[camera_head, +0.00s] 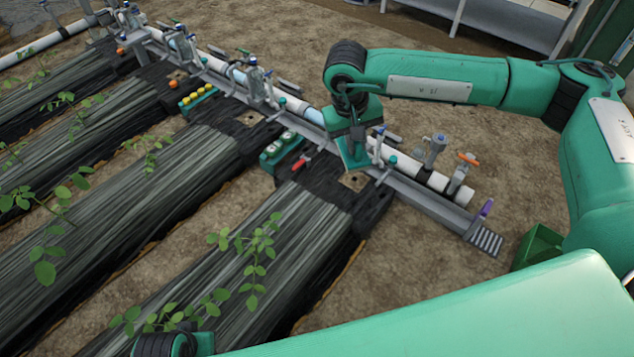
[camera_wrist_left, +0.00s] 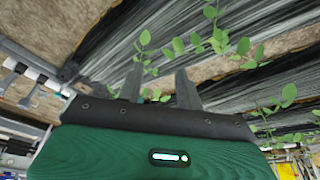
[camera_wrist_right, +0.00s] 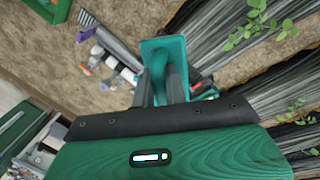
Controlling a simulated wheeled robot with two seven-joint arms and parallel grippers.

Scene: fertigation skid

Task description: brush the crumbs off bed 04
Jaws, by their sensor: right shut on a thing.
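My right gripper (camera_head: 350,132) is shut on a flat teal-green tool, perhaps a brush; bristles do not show. The tool (camera_head: 353,153) hangs over the black end of the nearest bed, beside the pipe rail. In the right wrist view the tool (camera_wrist_right: 163,50) rises between the fingers (camera_wrist_right: 160,84). The nearest bed (camera_head: 290,235) has dark striped film and leafy seedlings. A tan square patch (camera_head: 356,182) shows at its end. I cannot make out crumbs or a bed number. My left gripper (camera_wrist_left: 160,85) is open and empty, with seedlings beyond its fingers.
A grey rail with a white pipe (camera_head: 430,178) and upright valves runs along the bed ends. A red-handled item (camera_head: 300,163) and a green tray of round pieces (camera_head: 280,148) lie left of the tool. A green bin (camera_head: 538,248) stands at the right on bare soil.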

